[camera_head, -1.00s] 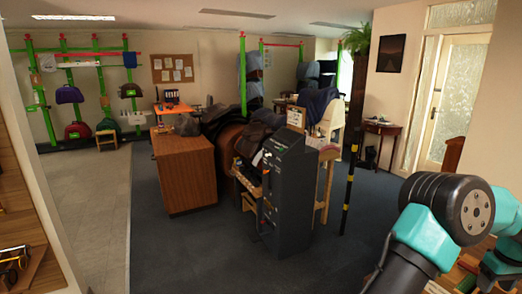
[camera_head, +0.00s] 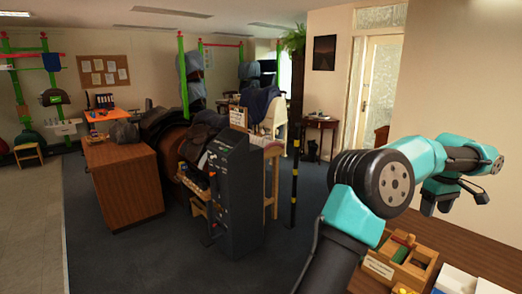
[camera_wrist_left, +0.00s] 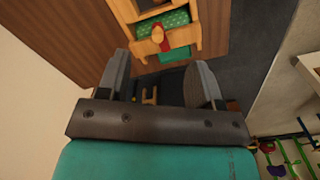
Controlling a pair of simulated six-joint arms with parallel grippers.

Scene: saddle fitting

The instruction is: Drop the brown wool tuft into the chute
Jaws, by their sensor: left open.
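My left gripper (camera_head: 455,206) hangs at the right in the head view, above and behind the wooden tray on the counter. In the left wrist view the two grey fingers of this gripper (camera_wrist_left: 160,62) stand wide apart, with nothing held between them. A wooden tray (camera_wrist_left: 196,12) with a green patterned piece (camera_wrist_left: 178,19), a red piece and a tan knob lies beyond the fingertips. I cannot make out the brown wool tuft or the chute in either view. My right gripper is not in view.
On the brown counter (camera_head: 490,248) the wooden tray (camera_head: 372,268) has compartments with green, red and yellow pieces. White boxes (camera_head: 458,282) stand to its right. A dark grey machine (camera_head: 232,195) and a wooden desk (camera_head: 124,185) stand on the floor; open carpet lies in front.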

